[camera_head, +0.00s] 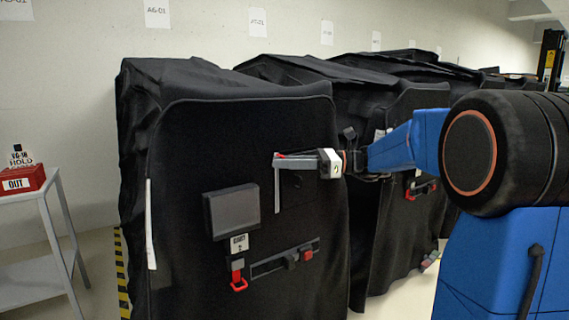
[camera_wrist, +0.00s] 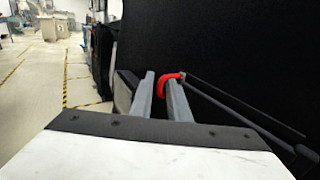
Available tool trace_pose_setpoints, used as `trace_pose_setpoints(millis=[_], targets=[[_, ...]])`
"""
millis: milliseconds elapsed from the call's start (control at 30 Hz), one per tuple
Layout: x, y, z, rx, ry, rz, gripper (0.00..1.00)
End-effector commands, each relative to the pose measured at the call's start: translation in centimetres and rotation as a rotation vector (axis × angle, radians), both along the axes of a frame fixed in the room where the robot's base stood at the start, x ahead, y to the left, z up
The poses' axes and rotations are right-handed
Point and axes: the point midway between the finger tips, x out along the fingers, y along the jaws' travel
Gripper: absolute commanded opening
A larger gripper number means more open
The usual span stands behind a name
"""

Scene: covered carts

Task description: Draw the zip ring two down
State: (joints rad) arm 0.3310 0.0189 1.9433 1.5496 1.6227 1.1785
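A red ring (camera_wrist: 161,82) shows at the fingertips of my gripper (camera_wrist: 157,77) in the wrist view. It arches around the tip of the right finger, with one side in the gap between the fingers. The two grey fingers stand apart, and I cannot tell whether either presses on the ring. In the head view my gripper (camera_head: 290,160) reaches left across the front of the nearest black covered cart (camera_head: 240,140). A bit of red shows at its tip. A thin grey vertical strip (camera_head: 276,192) hangs just below the tip.
The cover's front bears a grey box (camera_head: 231,211), a tag with a red loop (camera_head: 239,283) and a slotted bar with a red piece (camera_head: 306,255). A white strip (camera_head: 150,225) runs at left. More covered carts (camera_head: 405,115) stand behind. A side table (camera_head: 35,277) holds a red box (camera_head: 22,180).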

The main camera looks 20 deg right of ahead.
Motion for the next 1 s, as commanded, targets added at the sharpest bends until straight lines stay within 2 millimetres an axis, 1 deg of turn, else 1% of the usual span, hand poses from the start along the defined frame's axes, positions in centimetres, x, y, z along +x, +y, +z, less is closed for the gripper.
trace_pose_setpoints(millis=[267,300,333,367,1000], targets=[[0.03,0.12,0.0,0.0,0.0,0.0,0.15],[0.03,0.12,-0.01,0.0,0.0,0.0,0.11],[0.03,0.11,-0.01,0.0,0.0,0.0,0.03],[0.03,0.11,-0.01,0.0,0.0,0.0,0.0],[0.04,0.08,-0.02,0.0,0.0,0.0,0.0]])
